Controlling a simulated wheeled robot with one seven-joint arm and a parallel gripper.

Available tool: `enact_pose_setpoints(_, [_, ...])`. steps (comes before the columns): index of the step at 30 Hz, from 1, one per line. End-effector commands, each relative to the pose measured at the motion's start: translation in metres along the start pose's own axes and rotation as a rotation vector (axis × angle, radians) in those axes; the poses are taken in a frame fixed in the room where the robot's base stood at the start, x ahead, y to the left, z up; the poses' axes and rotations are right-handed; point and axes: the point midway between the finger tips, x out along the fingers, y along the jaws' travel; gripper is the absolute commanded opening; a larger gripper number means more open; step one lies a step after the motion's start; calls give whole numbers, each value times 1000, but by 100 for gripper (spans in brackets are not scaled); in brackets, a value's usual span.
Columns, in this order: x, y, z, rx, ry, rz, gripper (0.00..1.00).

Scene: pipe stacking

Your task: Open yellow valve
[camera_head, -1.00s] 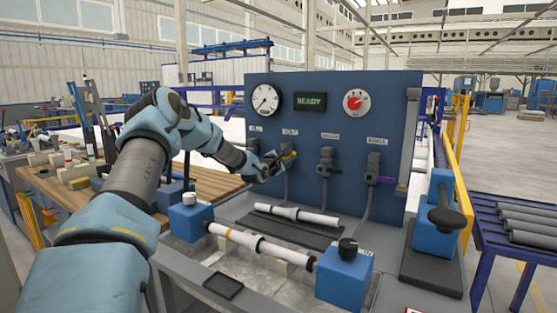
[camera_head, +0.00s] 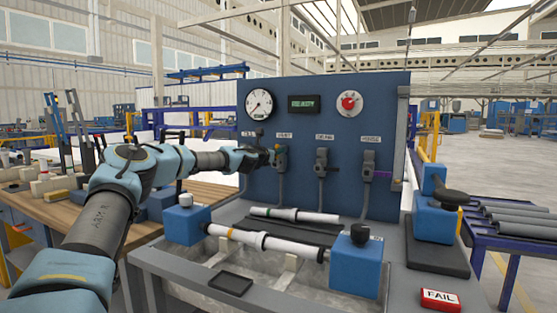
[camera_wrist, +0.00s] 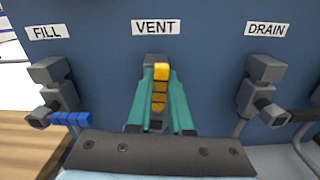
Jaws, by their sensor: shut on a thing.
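The yellow valve handle (camera_wrist: 158,92) sits under the VENT label on the blue panel. In the wrist view it runs up and down the picture between the two teal fingers of my gripper (camera_wrist: 160,100). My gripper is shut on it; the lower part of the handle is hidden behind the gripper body. In the head view my gripper (camera_head: 272,157) is at the VENT valve (camera_head: 282,155), where the handle is too small to read clearly.
The FILL valve with a blue handle (camera_wrist: 70,118) is left and the DRAIN valve (camera_wrist: 262,92) right, both close. Below are a clamped pipe (camera_head: 262,241), a loose pipe (camera_head: 295,214) and blue blocks (camera_head: 350,265).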

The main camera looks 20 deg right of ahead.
Motion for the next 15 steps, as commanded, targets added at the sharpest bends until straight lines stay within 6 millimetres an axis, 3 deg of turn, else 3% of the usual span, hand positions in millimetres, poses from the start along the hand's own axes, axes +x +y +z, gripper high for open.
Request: enact_pose_setpoints(15, [0,7,-2,-119,3,1,0])
